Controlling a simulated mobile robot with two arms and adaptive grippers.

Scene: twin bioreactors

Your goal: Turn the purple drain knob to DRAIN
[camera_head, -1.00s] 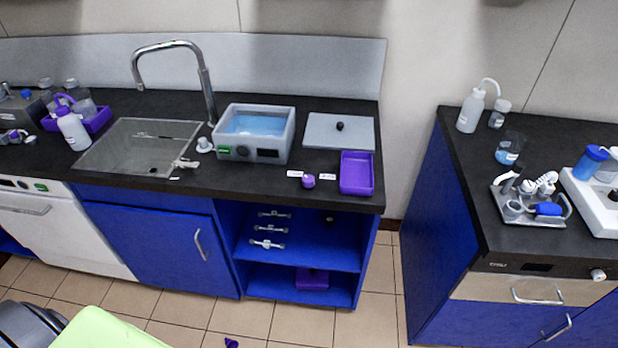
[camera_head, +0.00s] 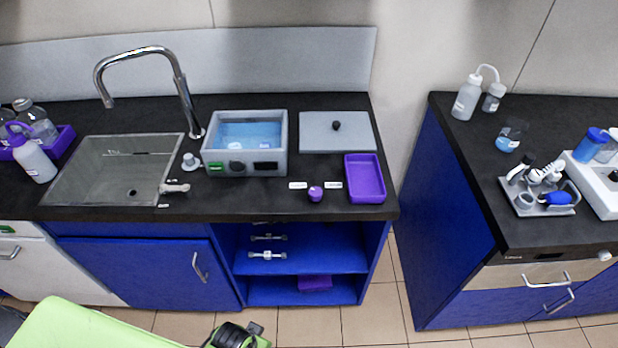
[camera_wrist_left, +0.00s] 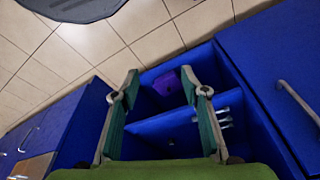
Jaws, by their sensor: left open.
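The purple drain knob (camera_head: 315,193) stands on the dark countertop near its front edge, between two small white labels (camera_head: 298,185) (camera_head: 333,185) too small to read. It is left of the purple tray, and nothing touches it. My left gripper (camera_wrist_left: 160,76) is open and empty in the left wrist view, its two fingers spread in front of the blue open shelf. Only part of my left arm shows at the bottom of the head view, low in front of the cabinets and well away from the knob. The knob does not show in the wrist view. My right gripper is not seen.
A grey water bath (camera_head: 245,161) stands behind and left of the knob, and a flat grey lid (camera_head: 320,145) lies behind it. The purple tray (camera_head: 364,190) is close on the right. The sink (camera_head: 85,180) is at left. A floor gap separates the right-hand bench (camera_head: 475,145).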

